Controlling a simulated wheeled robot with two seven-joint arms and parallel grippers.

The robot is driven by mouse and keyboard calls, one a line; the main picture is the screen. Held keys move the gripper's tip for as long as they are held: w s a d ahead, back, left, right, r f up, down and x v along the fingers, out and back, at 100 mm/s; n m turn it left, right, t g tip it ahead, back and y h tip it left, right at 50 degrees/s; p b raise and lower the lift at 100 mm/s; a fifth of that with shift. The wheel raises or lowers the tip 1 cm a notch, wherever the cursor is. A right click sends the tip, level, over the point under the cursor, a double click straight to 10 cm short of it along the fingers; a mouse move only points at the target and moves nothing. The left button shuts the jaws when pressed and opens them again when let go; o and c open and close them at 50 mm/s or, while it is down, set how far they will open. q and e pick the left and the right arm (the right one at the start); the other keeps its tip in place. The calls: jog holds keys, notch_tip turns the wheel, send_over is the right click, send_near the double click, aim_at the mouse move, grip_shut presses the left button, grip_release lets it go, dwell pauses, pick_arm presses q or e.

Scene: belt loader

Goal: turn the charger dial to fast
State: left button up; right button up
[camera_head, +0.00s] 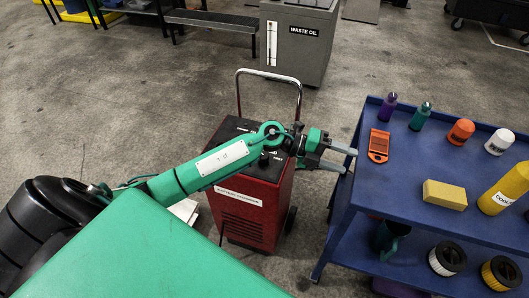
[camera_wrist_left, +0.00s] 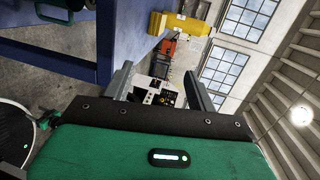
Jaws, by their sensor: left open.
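The battery charger (camera_head: 246,222) is a red wheeled cart with a black sloped top panel (camera_head: 232,128) and a bent metal handle, in the middle of the head view. My left forearm crosses over its top and hides much of the panel. My left gripper (camera_head: 350,161) is open and empty, past the charger's right side and pointing right toward the blue cart. In the left wrist view its two fingers (camera_wrist_left: 158,70) stand apart with nothing between them. My right gripper is not in view.
A blue cart (camera_head: 408,185) on the right holds bottles, an orange tool (camera_head: 379,145), a yellow sponge-like block (camera_head: 445,195) and a yellow bottle (camera_head: 505,187); filters sit on its lower shelf. A grey waste oil bin (camera_head: 297,45) stands behind.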

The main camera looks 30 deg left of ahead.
pick_arm(q)
jog(key=a+f+m+g+y, duration=0.2)
jog(key=a+f+g+y, duration=0.1)
jog(key=a+y, duration=0.15)
jog(key=g+y+p, duration=0.1)
jog(key=g+y, duration=0.1)
jog(key=y, duration=0.9)
send_over(264, 158)
jog(key=w, duration=0.1)
jog(key=shift+n+h, duration=0.25)
jog(key=shift+n, duration=0.05)
jog(key=f, duration=0.3)
jog(key=a+f, duration=0.1)
jog(key=f, duration=0.1)
notch_tip(264, 158, down, 6)
jog(key=shift+r+p, duration=0.1)
jog(key=shift+p, duration=0.3)
jog(key=shift+f, duration=0.6)
jog(key=c, duration=1)
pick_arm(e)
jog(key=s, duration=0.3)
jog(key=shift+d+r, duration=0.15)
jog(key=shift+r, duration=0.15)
